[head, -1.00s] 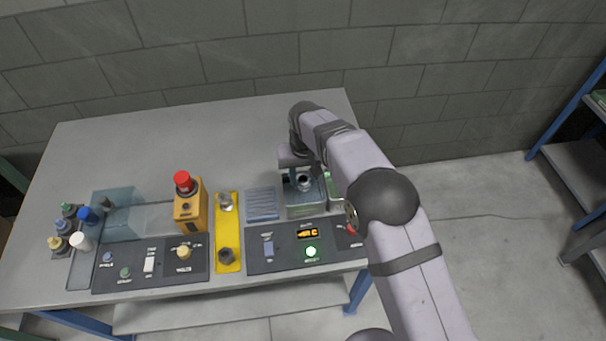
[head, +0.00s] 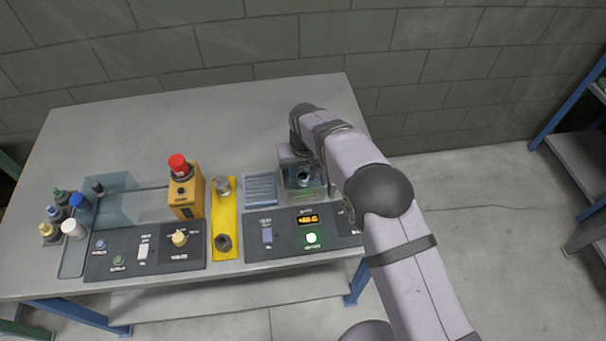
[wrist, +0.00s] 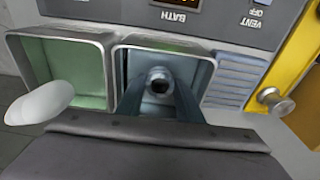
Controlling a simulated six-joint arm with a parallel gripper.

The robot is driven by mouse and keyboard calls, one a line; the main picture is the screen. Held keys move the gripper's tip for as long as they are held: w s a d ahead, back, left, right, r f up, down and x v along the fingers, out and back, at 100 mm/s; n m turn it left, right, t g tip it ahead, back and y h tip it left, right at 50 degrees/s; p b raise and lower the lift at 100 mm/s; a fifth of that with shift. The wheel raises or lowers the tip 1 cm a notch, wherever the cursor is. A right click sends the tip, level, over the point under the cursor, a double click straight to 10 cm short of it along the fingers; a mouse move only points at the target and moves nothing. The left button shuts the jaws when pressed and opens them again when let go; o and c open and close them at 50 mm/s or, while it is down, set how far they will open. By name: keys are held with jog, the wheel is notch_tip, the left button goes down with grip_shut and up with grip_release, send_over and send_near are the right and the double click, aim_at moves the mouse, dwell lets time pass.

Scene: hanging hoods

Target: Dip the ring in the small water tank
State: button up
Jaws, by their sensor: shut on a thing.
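My gripper (wrist: 160,92) points down over the small metal-rimmed tank (wrist: 210,57) and is shut on the ring (wrist: 160,76), a small metal ring with a dark centre. In the wrist view the fingers and ring lie within the tank's opening. In the head view the ring (head: 304,175) shows inside the tank's outline (head: 290,196), below my wrist. I cannot tell how deep the ring is or whether it touches liquid. A second tank with a green interior (wrist: 65,65) stands beside it; my arm hides it in the head view.
A control panel (head: 283,245) with a lit green button lies in front of the tank. A ribbed blue-grey pad (head: 260,188), a yellow strip (head: 225,215) with metal parts, and a yellow box (head: 187,195) with a red button stand left. A clear tank (head: 115,203) and bottles are further left.

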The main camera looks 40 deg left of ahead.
jog(key=shift+r, duration=0.35)
dwell(5.8)
notch_tip(320, 180, up, 8)
jog(key=p, duration=0.5)
jog(key=shift+r, duration=0.2)
dwell(0.4)
dwell(0.4)
